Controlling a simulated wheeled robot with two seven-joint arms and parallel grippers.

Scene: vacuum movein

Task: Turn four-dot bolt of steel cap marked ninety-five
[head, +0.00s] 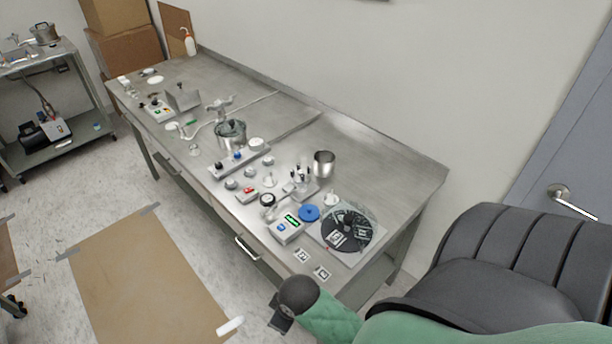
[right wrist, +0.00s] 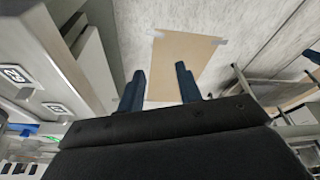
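Several small steel caps and fittings stand on the steel bench, among them one by the bench's middle (head: 232,184) and one nearer the wall (head: 250,171). Their markings and bolt dots are too small to read, so I cannot tell which cap is marked ninety-five. My right gripper (right wrist: 161,85) shows in the right wrist view with its two dark blue fingers apart and nothing between them. It points at the floor in front of the bench, away from the caps. My right arm enters the head view at bottom centre. My left gripper is in neither view.
A black disc (head: 347,230) on a plate, a blue knob (head: 309,213), a meter box (head: 286,229) and a steel cup (head: 324,163) crowd the bench's near end. A black chair (head: 500,260) stands at right. Taped cardboard (head: 150,280) lies on the floor.

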